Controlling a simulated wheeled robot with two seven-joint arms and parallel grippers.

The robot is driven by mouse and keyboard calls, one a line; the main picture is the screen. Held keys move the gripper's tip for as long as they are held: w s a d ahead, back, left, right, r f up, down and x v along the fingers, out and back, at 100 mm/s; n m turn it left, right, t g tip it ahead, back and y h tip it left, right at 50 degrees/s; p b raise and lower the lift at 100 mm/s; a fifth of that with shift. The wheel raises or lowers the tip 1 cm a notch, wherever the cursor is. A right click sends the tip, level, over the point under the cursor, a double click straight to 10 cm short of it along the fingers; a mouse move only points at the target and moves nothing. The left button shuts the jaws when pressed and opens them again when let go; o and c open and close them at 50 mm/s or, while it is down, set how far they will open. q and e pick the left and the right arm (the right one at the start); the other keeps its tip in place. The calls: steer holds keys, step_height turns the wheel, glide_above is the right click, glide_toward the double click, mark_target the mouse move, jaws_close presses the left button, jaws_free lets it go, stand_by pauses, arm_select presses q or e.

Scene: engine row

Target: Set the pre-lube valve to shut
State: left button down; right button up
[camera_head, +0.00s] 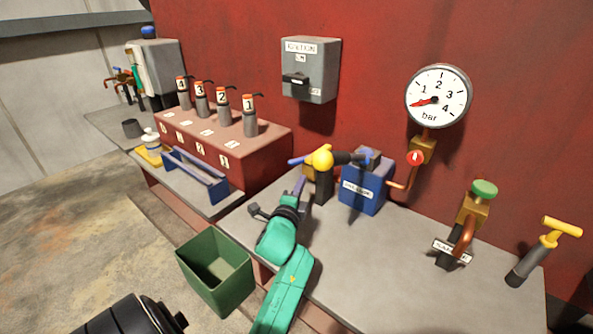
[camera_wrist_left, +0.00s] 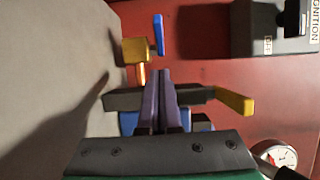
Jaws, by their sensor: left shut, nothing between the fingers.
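The pre-lube unit is a labelled blue box (camera_head: 362,192) on the bench. To its left is a brass valve body (camera_wrist_left: 136,50) with a blue lever (camera_wrist_left: 158,35). In the head view the blue lever (camera_head: 297,161) points left, roughly level along the bench, partly hidden behind my gripper and a yellow-topped black post. My left gripper (camera_head: 300,184) is shut and empty just in front of the valve. In the left wrist view its purple fingertips (camera_wrist_left: 165,73) end short of the lever, apart from it.
A pressure gauge (camera_head: 438,97) and ignition box (camera_head: 310,70) are on the red wall. A green-topped valve (camera_head: 484,190) and yellow T-handle (camera_head: 562,228) stand right. A green bin (camera_head: 216,272) is left of my arm.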

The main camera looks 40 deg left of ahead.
mark_target(302, 162)
arm_select(q)
steer(key=x, duration=0.4)
steer(key=shift+w+d+r, duration=0.1)
steer(key=shift+d+r, duration=0.05)
steer(key=shift+d, duration=0.05)
steer(key=a, duration=0.1)
steer(key=a+p, duration=0.1)
steer(key=a, duration=0.1)
steer(key=shift+w, duration=0.4)
steer(key=shift+w+a, duration=0.1)
steer(key=shift+a, duration=0.35)
steer(key=shift+d, duration=0.1)
arm_select(e)
steer(key=shift+w+d+r, duration=0.2)
steer(key=shift+d+r, duration=0.4)
steer(key=shift+d, duration=0.05)
